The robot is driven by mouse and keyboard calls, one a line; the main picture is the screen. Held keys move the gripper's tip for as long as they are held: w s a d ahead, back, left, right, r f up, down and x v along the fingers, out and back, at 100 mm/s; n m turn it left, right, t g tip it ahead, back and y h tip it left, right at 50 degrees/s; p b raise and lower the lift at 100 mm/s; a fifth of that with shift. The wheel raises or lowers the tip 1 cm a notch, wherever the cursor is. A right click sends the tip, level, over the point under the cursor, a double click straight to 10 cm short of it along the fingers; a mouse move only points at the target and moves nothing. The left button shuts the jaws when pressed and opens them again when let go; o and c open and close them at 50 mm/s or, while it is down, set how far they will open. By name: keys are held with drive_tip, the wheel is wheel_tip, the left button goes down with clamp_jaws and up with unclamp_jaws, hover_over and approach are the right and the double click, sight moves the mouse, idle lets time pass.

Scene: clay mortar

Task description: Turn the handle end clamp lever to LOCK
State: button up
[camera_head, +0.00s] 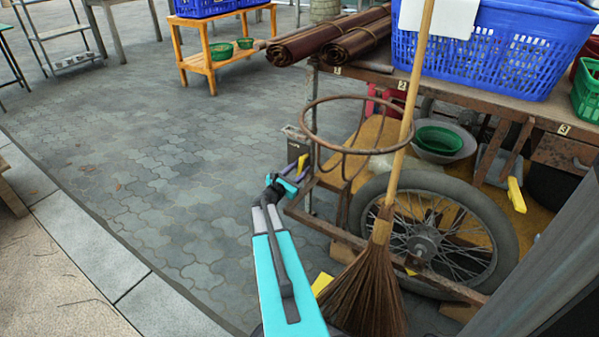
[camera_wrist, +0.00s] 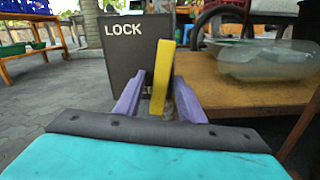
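The yellow clamp lever (camera_wrist: 161,78) stands nearly upright, leaning slightly right at its top, in front of a dark panel (camera_wrist: 118,62). The word LOCK is printed at the panel's upper left. Lower lettering is partly hidden behind the lever and fingers; only the letters "EE" show. My gripper (camera_wrist: 160,80) has its purple fingers on either side of the lever, with small gaps visible; I cannot tell whether either finger touches it.
A rusty ring frame (camera_head: 362,151), a broom (camera_head: 366,290) and a spoked wheel (camera_head: 473,238) stand right of my arm. A clear plastic container (camera_wrist: 262,65) sits on the wooden board (camera_wrist: 235,97). The paved floor (camera_head: 140,150) at left is open.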

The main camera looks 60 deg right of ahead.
drive_tip(key=shift+d, duration=0.2)
clamp_jaws()
drive_tip(key=shift+a, duration=0.4)
drive_tip(key=shift+d, duration=0.3)
drive_tip(key=shift+w, duration=0.1)
